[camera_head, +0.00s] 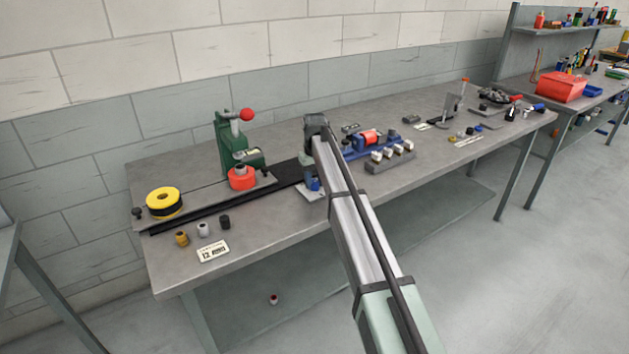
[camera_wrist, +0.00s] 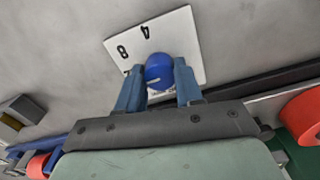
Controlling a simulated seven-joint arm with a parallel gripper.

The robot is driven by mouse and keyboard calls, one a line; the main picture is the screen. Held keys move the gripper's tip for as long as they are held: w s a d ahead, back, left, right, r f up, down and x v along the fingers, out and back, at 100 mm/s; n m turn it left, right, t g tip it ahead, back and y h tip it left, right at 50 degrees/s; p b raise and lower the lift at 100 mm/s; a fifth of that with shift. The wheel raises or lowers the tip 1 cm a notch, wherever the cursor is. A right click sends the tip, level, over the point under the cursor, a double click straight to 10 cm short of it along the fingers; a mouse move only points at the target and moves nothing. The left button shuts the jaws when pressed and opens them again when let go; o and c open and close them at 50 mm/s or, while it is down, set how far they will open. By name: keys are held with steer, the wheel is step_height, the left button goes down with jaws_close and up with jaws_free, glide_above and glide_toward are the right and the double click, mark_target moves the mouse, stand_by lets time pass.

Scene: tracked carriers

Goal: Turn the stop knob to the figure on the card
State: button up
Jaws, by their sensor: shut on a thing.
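The stop knob (camera_wrist: 158,72) is blue and round. It sits on a white dial plate (camera_wrist: 188,38), where the figures 4 and 8 show in the wrist view; other marks are partly hidden by the knob and fingers. My gripper (camera_wrist: 159,80) has one blue finger on each side of the knob and is shut on it. In the head view the dial plate (camera_head: 303,193) lies near the bench's front edge, under my gripper (camera_head: 314,181). A small card (camera_head: 213,251) lies at the front left of the bench and reads 12, with smaller, unclear print.
A green press (camera_head: 228,139) with a red ball handle stands behind a red roller (camera_head: 241,178). A yellow roll (camera_head: 164,201) and several small caps lie at left. A blue carrier (camera_head: 360,150) and a grey block with white knobs (camera_head: 390,161) are right of my arm.

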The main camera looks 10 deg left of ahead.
mark_target(315, 181)
steer(key=o, duration=1)
steer(key=shift+o, duration=0.2)
steer(key=shift+r, duration=0.1)
step_height(315, 181, up, 14)
steer(key=shift+f, duration=0.2)
